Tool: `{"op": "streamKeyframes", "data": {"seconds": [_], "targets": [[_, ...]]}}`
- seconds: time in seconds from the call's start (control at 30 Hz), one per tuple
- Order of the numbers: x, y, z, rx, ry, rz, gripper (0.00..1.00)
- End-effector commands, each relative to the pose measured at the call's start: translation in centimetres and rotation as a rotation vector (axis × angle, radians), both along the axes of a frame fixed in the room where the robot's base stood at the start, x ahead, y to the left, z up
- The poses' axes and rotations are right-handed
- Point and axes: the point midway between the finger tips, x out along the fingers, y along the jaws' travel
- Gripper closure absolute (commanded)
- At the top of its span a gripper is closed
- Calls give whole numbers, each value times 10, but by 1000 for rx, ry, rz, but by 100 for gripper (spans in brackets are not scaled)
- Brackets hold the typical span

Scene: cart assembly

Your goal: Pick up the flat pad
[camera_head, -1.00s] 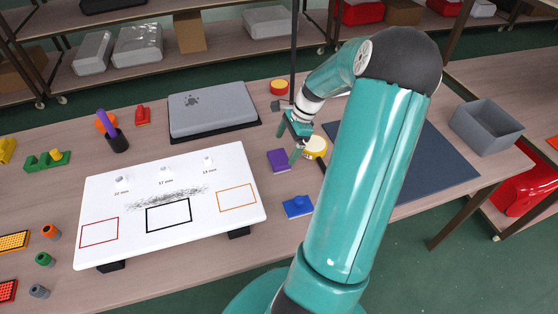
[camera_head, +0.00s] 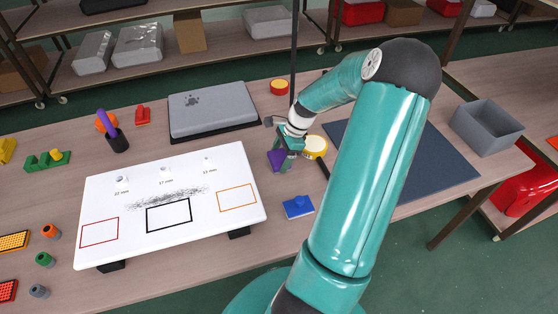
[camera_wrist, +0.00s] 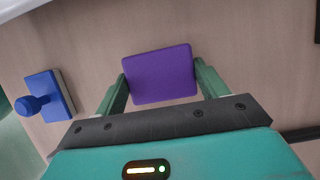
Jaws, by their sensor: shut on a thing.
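The flat pad is a purple square (camera_wrist: 160,75). In the wrist view it sits between my gripper's two green fingers (camera_wrist: 160,82), which touch its left and right edges. In the head view the purple pad (camera_head: 276,160) shows at the end of my arm, tilted, just right of the white board. My gripper (camera_head: 284,160) is shut on it there. Part of the pad is hidden behind the fingers in the head view. How far it is above the table is hard to tell.
A blue block with a knob (camera_head: 298,206) lies close by, also in the wrist view (camera_wrist: 48,96). A yellow round thing (camera_head: 315,145) is just right of my gripper. The white board (camera_head: 170,240) is to the left. A dark mat (camera_head: 440,160) and grey bin (camera_head: 485,125) lie right.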

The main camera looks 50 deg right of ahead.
Motion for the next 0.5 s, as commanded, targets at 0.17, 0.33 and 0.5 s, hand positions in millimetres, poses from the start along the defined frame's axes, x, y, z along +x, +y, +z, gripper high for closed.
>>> {"op": "streamKeyframes", "data": {"seconds": [0.17, 0.33, 0.5], "targets": [[0, 0, 0, 0, 0, 0, 51], [0, 0, 5, -1, 0, 0, 51], [0, -1, 23, -4, -1, 0, 51]]}}
